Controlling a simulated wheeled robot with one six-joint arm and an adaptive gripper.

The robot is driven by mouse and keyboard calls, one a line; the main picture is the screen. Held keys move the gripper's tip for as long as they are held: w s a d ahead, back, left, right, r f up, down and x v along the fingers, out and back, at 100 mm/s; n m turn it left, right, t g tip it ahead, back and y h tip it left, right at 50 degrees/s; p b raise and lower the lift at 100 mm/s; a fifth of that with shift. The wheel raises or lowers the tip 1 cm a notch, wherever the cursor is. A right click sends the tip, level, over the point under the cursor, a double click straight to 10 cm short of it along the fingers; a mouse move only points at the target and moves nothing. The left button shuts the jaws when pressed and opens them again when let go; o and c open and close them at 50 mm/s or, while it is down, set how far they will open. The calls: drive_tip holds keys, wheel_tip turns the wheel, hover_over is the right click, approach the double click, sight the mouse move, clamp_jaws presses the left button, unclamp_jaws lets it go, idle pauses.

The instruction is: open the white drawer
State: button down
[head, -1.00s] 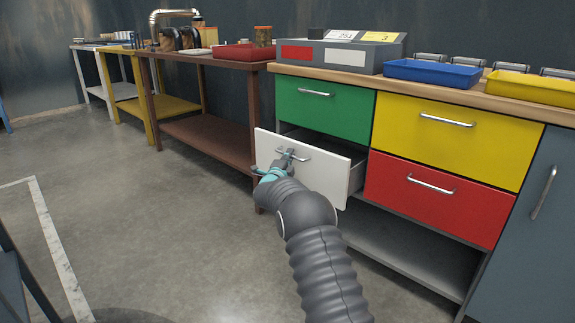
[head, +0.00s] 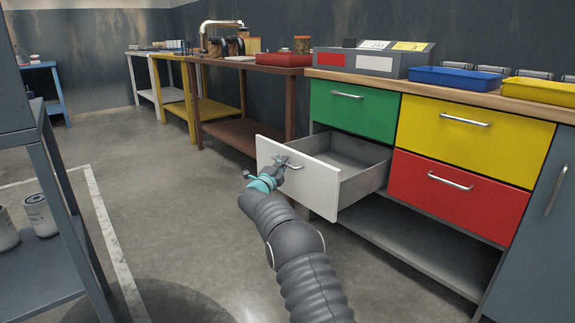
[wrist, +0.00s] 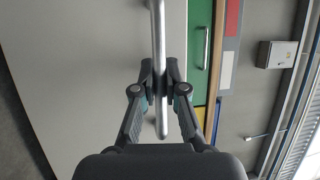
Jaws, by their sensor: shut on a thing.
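The white drawer (head: 312,190) is pulled well out of the cabinet, below the green drawer. Its grey inside is visible and looks empty. Its metal bar handle (head: 291,163) is on the white front. My gripper (head: 281,165) is at this handle in the head view. In the wrist view my gripper (wrist: 162,80) has its two fingers closed around the handle bar (wrist: 158,35), with the white front (wrist: 75,70) behind it.
The green drawer (head: 350,112), yellow drawer (head: 465,135) and red drawer (head: 455,195) are shut. A brown table (head: 235,135) stands left of the cabinet. A grey shelf rack (head: 50,265) stands at the left. Bare floor lies between.

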drive_tip(key=c, duration=1.2)
unclamp_jaws()
drive_tip(key=v, duration=1.2)
drive_tip(key=shift+a, duration=0.1)
